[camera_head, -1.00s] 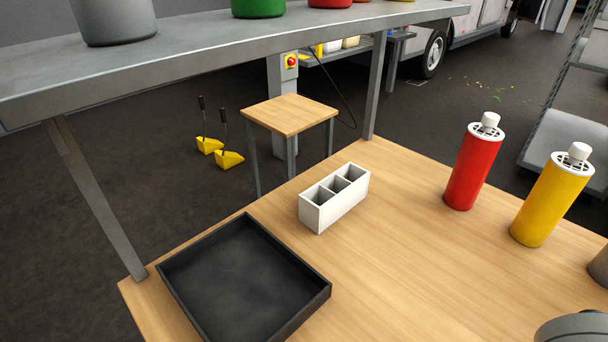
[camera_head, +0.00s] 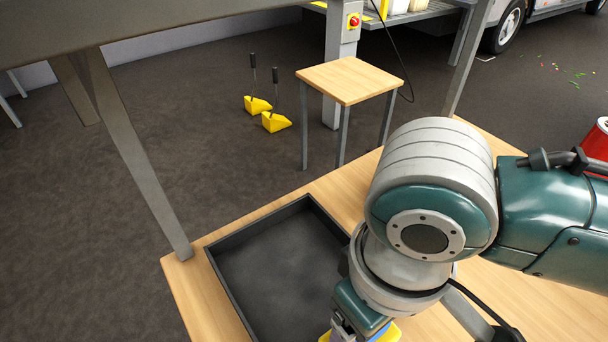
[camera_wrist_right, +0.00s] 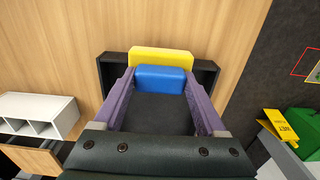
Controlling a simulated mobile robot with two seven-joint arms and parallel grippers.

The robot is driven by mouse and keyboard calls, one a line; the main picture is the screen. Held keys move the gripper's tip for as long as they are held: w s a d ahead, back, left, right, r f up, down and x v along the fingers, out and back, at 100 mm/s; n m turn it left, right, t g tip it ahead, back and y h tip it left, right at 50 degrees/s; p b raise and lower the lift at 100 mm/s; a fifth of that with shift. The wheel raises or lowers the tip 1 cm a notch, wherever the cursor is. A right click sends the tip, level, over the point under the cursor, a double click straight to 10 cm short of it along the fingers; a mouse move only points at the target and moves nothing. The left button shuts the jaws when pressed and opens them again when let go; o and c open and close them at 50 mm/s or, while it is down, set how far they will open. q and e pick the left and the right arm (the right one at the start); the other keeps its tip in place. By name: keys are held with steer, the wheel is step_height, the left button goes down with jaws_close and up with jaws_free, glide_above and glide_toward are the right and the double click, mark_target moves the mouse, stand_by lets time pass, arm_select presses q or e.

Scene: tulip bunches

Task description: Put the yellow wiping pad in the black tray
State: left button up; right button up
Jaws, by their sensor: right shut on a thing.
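The yellow wiping pad (camera_head: 389,334) has a blue block on it and shows only partly at the bottom of the head view. In the right wrist view the pad (camera_wrist_right: 161,60) sits at the fingertips, its blue block between the purple fingers. My right gripper (camera_wrist_right: 160,79) is shut on it. The black tray (camera_head: 275,260) lies on the table, its right part hidden behind my right arm. In the wrist view the tray (camera_wrist_right: 207,76) lies behind the gripper, and the pad overlaps its edge. Height above the tray is unclear. My left gripper is out of view.
A shelf (camera_head: 200,25) on a grey post (camera_head: 135,150) stands over the tray's far left side. A red bottle (camera_head: 598,140) is at the right edge. A white divided box (camera_wrist_right: 38,112) shows in the wrist view. A small wooden stool (camera_head: 350,80) stands beyond the table.

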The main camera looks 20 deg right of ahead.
steer(key=w, duration=0.1)
steer(key=w+a, duration=0.1)
steer(key=w, duration=0.1)
steer(key=w+a+b, duration=0.1)
steer(key=w, duration=0.1)
steer(key=shift+w+f, duration=0.25)
steer(key=shift+f, duration=0.1)
steer(key=shift+f+b, duration=0.55)
steer(key=shift+f, duration=0.9)
